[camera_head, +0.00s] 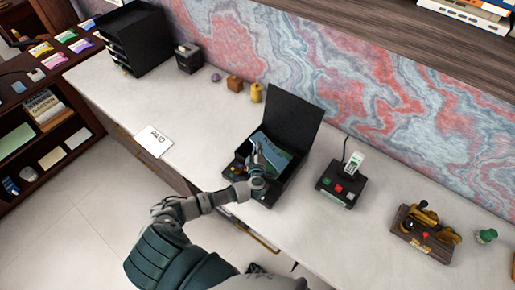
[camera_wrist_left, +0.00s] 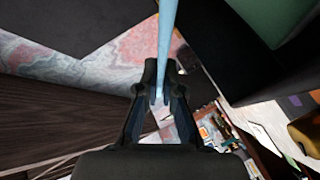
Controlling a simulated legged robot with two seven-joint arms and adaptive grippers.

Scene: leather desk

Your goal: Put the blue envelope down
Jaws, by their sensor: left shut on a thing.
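The blue envelope (camera_head: 268,145) is over the open black box (camera_head: 292,118) in the middle of the desk. In the left wrist view the envelope (camera_wrist_left: 167,40) shows edge-on as a thin light blue strip running up from between the fingers. My left gripper (camera_head: 256,155) is shut on it, just above the box's front part; the left wrist view shows its two fingers (camera_wrist_left: 161,92) on either side of the strip. I cannot tell whether the envelope touches the box floor. My right gripper is not in view.
A white card marked PAID (camera_head: 153,141) lies left of the box. A dark device with coloured buttons (camera_head: 341,187) stands to the right, then a wooden stand (camera_head: 425,232). A black tray stack (camera_head: 134,40) is at the back left. Desk between card and tray stack is clear.

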